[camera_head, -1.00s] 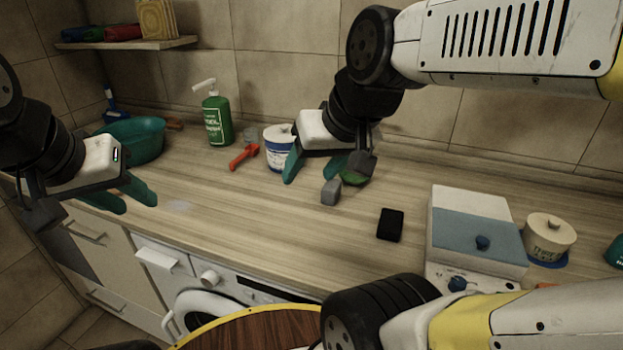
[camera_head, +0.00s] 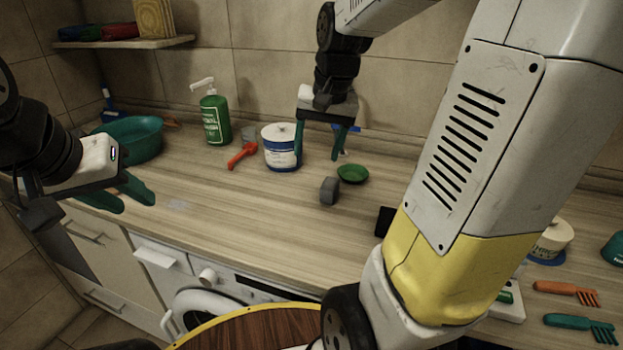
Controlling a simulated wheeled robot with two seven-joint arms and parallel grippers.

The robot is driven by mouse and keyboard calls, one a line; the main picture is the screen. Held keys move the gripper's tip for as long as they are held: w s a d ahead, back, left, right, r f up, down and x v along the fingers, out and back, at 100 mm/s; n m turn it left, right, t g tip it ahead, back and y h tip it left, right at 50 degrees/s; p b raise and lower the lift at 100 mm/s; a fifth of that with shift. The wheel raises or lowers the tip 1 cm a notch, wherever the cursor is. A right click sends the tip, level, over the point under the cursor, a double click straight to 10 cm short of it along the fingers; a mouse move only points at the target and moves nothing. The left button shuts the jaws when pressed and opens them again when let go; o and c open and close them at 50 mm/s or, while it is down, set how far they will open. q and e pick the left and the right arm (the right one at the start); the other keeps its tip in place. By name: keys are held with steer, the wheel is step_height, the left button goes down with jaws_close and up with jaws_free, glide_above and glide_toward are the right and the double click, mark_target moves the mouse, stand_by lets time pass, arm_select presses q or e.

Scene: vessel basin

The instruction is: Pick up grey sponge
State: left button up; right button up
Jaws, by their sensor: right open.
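The grey sponge (camera_head: 329,190) stands on the wooden counter, just in front of a green bowl (camera_head: 352,173). My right gripper (camera_head: 318,156) is open and empty, fingers pointing down. It is above and behind the sponge in the picture, near the white tub, and does not touch the sponge. My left gripper (camera_head: 135,197) is at the left, over the counter's front left edge, far from the sponge. Its teal fingers look apart with nothing between them.
A white and blue tub (camera_head: 281,148), a red-orange tool (camera_head: 241,155), a green bottle (camera_head: 214,118) and a teal basin (camera_head: 134,141) stand to the left. A black item (camera_head: 382,221) lies right of the sponge, partly behind my arm. The counter (camera_head: 250,220) in front is clear.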

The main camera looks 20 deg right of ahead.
mark_target(330, 183)
steer(key=w+d+f+m+g, duration=0.1)
steer(key=w+d+f, duration=0.1)
steer(key=w+f, duration=0.1)
steer(key=w+d+f+m+g, duration=0.1)
steer(key=w+d+f, duration=0.1)
steer(key=w+f, duration=0.1)
steer(key=w+d+f+m+g+h, duration=0.1)
steer(key=w+d+f, duration=0.1)
steer(key=w+f, duration=0.1)
steer(key=shift+w+d+f+m, duration=0.1)
steer(key=shift+f+m, duration=0.05)
steer(key=shift+f, duration=0.3)
steer(key=shift+w+d+f+m, duration=0.1)
steer(key=shift+f+m, duration=0.05)
steer(key=shift+f, duration=0.25)
steer(key=f, duration=0.7)
steer(key=shift+d+f, duration=0.3)
steer(key=shift+f, duration=0.1)
jaws_close()
